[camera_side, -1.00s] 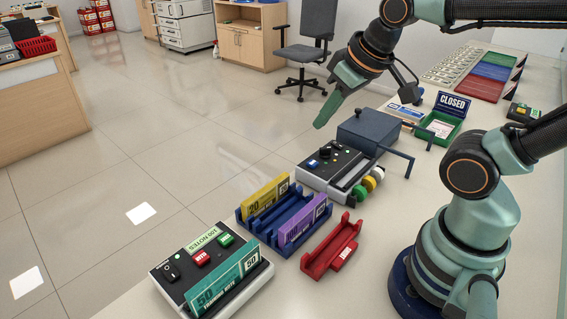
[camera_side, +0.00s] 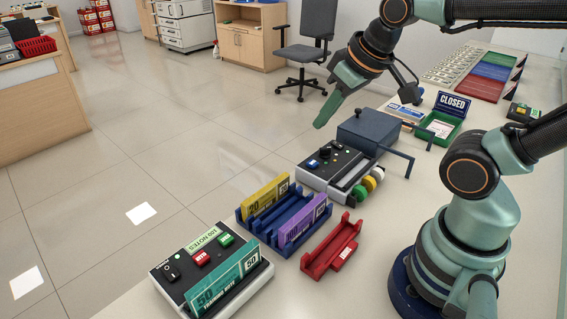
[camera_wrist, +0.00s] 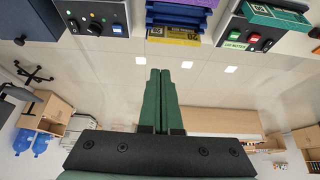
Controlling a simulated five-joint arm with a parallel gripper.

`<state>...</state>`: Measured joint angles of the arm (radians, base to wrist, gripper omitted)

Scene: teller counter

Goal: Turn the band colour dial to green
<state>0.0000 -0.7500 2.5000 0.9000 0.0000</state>
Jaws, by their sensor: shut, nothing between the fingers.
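The grey and black banding machine (camera_side: 310,177) stands on the counter, with a small black dial (camera_side: 324,152) and lit marks on its top panel. Green, yellow and white band rolls (camera_side: 361,192) sit at its front right side. In the wrist view the machine's panel (camera_wrist: 115,31) is at the upper left, and a black dial (camera_wrist: 95,29) with small coloured dots shows there. I cannot tell which colour the dial points to. My gripper (camera_side: 319,126) is shut and empty, raised above and apart from the machine; its green fingers (camera_wrist: 160,72) lie together in the wrist view.
A dark blue box with a bent handle (camera_side: 362,133) stands just behind the machine. A blue rack (camera_side: 262,228) with yellow and purple notes, a red holder (camera_side: 318,262) and a note machine (camera_side: 190,265) stand nearer. A green tray (camera_side: 456,119) stands at the back right.

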